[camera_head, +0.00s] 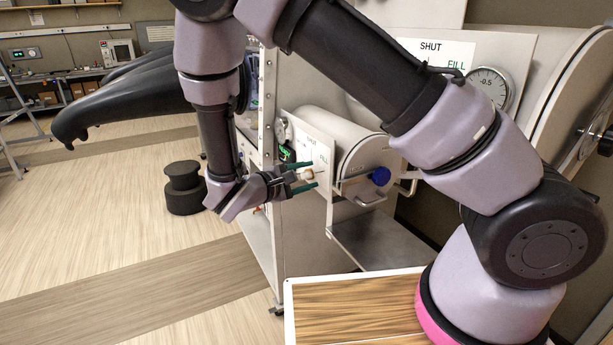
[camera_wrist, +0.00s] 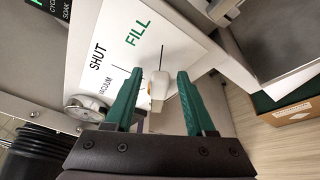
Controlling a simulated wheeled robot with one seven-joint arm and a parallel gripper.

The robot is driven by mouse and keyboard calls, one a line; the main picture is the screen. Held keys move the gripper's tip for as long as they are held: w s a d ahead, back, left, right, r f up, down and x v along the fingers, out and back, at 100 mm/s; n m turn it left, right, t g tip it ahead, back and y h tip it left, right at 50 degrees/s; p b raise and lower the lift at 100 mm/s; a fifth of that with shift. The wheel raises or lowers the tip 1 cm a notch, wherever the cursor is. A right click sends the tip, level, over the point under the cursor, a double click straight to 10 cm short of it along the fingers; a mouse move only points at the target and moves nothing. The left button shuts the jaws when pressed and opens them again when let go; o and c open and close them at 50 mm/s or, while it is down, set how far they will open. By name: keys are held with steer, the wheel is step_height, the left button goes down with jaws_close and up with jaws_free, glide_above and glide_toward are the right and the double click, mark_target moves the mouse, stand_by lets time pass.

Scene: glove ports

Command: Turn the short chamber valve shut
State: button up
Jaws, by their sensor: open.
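The short chamber (camera_head: 345,128) is the smaller white cylinder, with a white valve panel (camera_head: 316,150) on its near side. In the wrist view the panel (camera_wrist: 118,35) reads SHUT, FILL and VACUUM, with thin black mark lines. The cream valve handle (camera_wrist: 157,92) stands out from the panel; it also shows small in the head view (camera_head: 307,174). My gripper (camera_wrist: 160,72) has its green fingers apart, one on each side of the handle, with gaps visible. I cannot tell which label the handle points to. In the head view my gripper (camera_head: 313,174) reaches the panel from the left.
A larger chamber with its own SHUT/FILL panel (camera_head: 430,48) and gauge (camera_head: 490,86) is above right. A blue knob (camera_head: 380,176) is on the short chamber's door. A grey shelf (camera_head: 380,242) sits below. A black stool (camera_head: 184,188) stands on open floor at left.

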steer(key=shift+c, duration=0.3)
jaws_close()
